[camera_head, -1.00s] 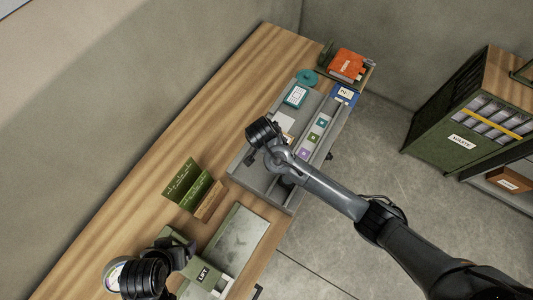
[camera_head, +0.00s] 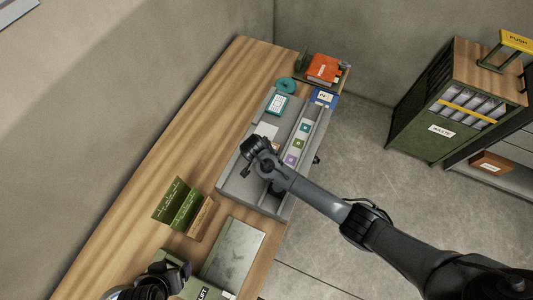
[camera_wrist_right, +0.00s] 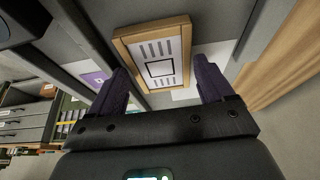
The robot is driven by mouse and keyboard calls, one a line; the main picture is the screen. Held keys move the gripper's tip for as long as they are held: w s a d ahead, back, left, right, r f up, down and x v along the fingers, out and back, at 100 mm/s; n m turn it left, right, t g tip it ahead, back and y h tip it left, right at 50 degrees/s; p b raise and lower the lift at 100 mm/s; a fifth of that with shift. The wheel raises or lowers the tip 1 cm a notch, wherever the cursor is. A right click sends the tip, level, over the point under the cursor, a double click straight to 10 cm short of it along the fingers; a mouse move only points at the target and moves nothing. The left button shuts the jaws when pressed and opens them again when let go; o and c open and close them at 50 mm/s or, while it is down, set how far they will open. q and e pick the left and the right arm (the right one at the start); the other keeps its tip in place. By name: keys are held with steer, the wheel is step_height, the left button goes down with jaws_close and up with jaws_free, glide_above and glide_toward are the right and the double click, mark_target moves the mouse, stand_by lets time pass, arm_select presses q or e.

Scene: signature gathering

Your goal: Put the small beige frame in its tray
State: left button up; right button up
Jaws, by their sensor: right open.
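The small beige frame (camera_wrist_right: 155,58) shows in the right wrist view, with a white card carrying dark bars and a square. My right gripper (camera_wrist_right: 162,78) is open, its two dark fingers toward either side of the frame; I cannot tell whether they touch it. In the head view my right gripper (camera_head: 252,158) is over the near part of the grey sectioned tray (camera_head: 236,188) and hides what lies beneath it. My left gripper (camera_head: 168,282) is at the bottom edge, partly cut off, and its jaws are unclear.
A row of coloured tiles (camera_head: 299,143) lies along the tray's right side. A green folded stand (camera_head: 181,203) is left of the tray. The desk's left strip (camera_head: 165,145) is clear.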

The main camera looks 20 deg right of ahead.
steer(key=shift+w+d+f, duration=0.1)
steer(key=shift+f, duration=0.3)
steer(key=c, duration=0.7)
steer(key=shift+r, duration=0.1)
